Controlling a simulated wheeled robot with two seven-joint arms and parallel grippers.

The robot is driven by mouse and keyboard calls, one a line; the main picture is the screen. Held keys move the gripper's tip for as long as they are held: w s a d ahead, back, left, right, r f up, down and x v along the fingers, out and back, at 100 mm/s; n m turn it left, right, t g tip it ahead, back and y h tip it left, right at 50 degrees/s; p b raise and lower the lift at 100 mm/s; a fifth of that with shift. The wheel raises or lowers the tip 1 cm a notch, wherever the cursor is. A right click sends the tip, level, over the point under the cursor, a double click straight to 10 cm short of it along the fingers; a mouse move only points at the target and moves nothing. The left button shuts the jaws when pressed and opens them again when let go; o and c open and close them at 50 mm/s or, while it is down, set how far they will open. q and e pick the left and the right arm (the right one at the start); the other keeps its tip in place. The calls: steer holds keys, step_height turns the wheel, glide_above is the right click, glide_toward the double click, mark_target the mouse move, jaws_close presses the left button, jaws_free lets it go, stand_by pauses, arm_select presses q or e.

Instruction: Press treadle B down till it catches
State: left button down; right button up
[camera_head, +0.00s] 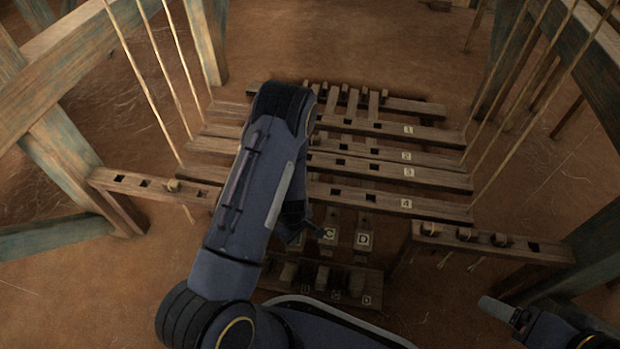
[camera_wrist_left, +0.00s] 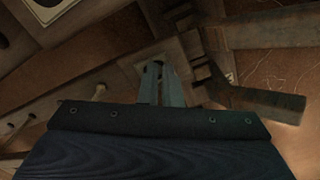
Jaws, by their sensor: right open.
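Treadle B is hidden behind my left arm and gripper there. My left gripper (camera_head: 298,236) points down just left of treadle C. In the left wrist view its two fingers (camera_wrist_left: 161,84) lie close together, shut, with nothing seen between them. Their tips are over or against a wooden part whose letter I cannot read; contact is unclear. My right gripper (camera_head: 498,308) is open and empty at the lower right.
A notched wooden catch rack (camera_head: 345,281) with letter plates stands in front of the treadles. Numbered lams 1 to 4 (camera_head: 440,206) span behind. A pegged rail (camera_head: 490,240) is at right, another (camera_head: 150,187) at left. Cords hang on both sides.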

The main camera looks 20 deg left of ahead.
arm_select(q)
steer(key=shift+w+a+f, duration=0.1)
steer(key=shift+f, duration=0.85)
steer(key=shift+w+a+f, duration=0.1)
steer(key=shift+f, duration=0.8)
steer(key=shift+d, duration=0.1)
steer(key=shift+r, duration=0.1)
steer(key=shift+s+r+p, duration=0.1)
steer(key=shift+r+p, duration=1.85)
steer(key=shift+r, duration=0.5)
